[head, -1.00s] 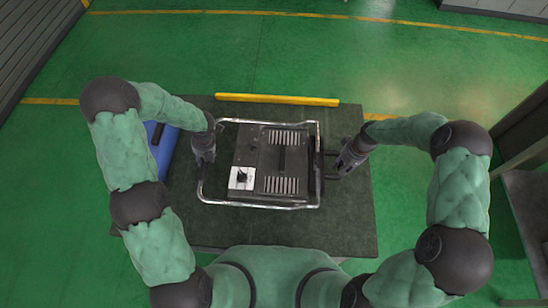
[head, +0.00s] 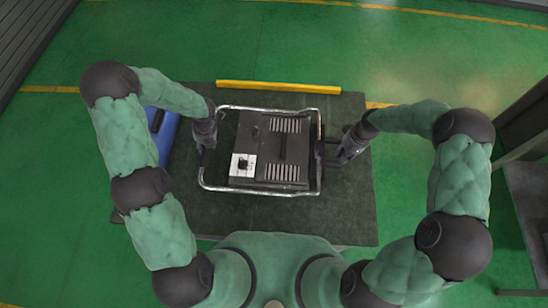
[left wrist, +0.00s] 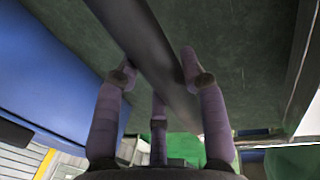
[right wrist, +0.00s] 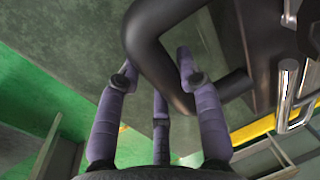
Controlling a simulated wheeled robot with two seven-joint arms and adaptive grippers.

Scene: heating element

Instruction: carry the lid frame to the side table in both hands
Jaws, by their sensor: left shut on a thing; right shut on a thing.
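The lid frame (head: 256,150) is a dark grey slotted box with a white dial plate and a silver tube frame around it. It appears level over the dark table (head: 240,222) in the head view; I cannot tell if it touches. My left gripper (head: 204,145) is shut on its left side; the left wrist view shows a dark bar (left wrist: 150,45) between the fingers. My right gripper (head: 334,152) is shut on a black tube handle (right wrist: 150,55) at its right side. A grey metal table (head: 532,200), perhaps the side table, stands at the right edge.
A blue object (head: 160,135) lies on the table's left, close to my left gripper. A yellow bar (head: 278,87) runs along the table's far edge. Green floor (head: 430,75) is open beyond the table and between it and the grey metal table.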

